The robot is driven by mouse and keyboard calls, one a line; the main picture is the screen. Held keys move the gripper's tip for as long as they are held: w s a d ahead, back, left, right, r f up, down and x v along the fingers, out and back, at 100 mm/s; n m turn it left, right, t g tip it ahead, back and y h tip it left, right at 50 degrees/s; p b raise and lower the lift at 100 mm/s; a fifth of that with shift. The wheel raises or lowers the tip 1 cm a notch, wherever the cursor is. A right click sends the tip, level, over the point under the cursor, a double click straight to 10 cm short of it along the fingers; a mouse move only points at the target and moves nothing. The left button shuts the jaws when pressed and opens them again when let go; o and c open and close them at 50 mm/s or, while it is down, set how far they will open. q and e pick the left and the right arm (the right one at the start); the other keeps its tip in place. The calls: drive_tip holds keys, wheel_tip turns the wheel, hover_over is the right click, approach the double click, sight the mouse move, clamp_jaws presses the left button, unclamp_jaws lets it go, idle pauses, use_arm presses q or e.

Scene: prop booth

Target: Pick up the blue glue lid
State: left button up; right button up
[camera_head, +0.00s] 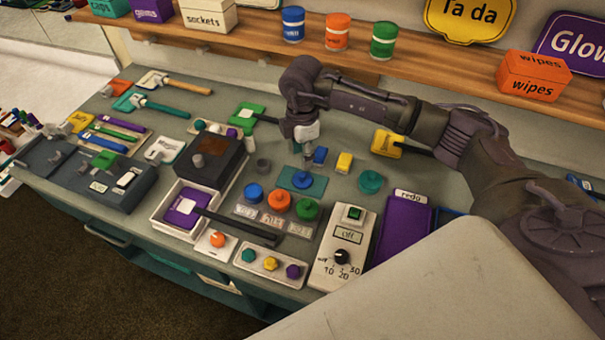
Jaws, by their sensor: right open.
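A round blue lid (253,193) lies on the bench, left of an orange lid (279,200) and a green lid (306,208). Small pale label plates (272,220) stand in front of these lids; their words are too small to read surely. Another blue round piece (302,179) sits on a teal square mat (287,181) behind them. My right gripper (307,158) points down just above this mat, behind and to the right of the row of lids. It is open, and I see nothing held in it. My left gripper is not in view.
A white switch box (345,238) and a purple "redo" panel (402,225) are in front. Blue, orange and green jars (337,32) stand on the shelf.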

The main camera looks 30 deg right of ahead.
sight(302, 175)
wheel_tip(302, 175, down, 3)
drive_tip(key=shift+w+f+p, duration=0.1)
drive_tip(key=shift+f+p, duration=0.05)
drive_tip(key=shift+p, duration=0.45)
wheel_tip(302, 175, down, 4)
drive_tip(key=shift+r+p, duration=0.2)
drive_tip(key=shift+p, duration=0.6)
drive_tip(key=shift+f, duration=0.4)
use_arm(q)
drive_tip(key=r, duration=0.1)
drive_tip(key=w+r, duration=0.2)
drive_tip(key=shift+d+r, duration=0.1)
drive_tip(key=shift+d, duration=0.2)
use_arm(e)
clamp_jaws()
